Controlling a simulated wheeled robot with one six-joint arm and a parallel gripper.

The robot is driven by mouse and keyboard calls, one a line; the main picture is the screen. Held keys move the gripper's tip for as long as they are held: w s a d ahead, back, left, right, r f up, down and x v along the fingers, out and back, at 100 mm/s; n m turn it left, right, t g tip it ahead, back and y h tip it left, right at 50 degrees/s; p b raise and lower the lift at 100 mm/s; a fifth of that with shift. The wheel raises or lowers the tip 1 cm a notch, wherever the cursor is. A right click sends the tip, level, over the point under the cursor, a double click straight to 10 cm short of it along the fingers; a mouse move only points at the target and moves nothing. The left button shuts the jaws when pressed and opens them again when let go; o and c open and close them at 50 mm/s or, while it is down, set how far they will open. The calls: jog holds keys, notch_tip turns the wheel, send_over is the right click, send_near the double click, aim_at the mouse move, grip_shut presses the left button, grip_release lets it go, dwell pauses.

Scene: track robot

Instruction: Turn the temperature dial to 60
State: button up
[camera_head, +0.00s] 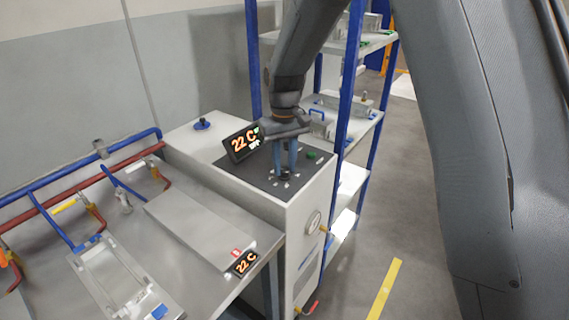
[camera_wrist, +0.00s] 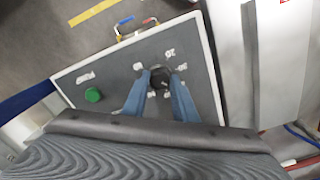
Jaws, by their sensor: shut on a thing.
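The temperature dial (camera_wrist: 160,76) is a round dark knob on the dark top panel of a white cabinet, ringed by white number marks that are too blurred to read fully. My gripper (camera_wrist: 161,80) points down with its two blue fingers on either side of the dial, shut on it. In the head view the gripper (camera_head: 285,172) stands upright over the panel, and its fingers hide most of the dial. A tilted display (camera_head: 242,143) behind it reads 22 C. A second display (camera_head: 244,263) on the bench front also reads 22 C.
A green button (camera_head: 311,155) sits on the same panel near the dial. A blue knob (camera_head: 202,124) is on the cabinet's back left. A bench with pipes and a flat metal plate (camera_head: 199,229) lies left. A blue-framed shelf (camera_head: 347,100) stands close behind on the right.

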jog(key=shift+m, duration=0.4)
jog(key=m+p, duration=0.1)
jog(key=m, duration=0.3)
jog(key=shift+r, duration=0.1)
jog(key=m, duration=0.4)
jog(key=shift+p, duration=0.4)
jog(key=m, duration=0.4)
jog(key=shift+w+m+p, duration=0.1)
jog(key=shift+m+p, duration=0.2)
jog(key=shift+m, duration=2.1)
jog(key=shift+p, duration=0.3)
jog(key=o, duration=1)
jog(key=shift+o, duration=0.2)
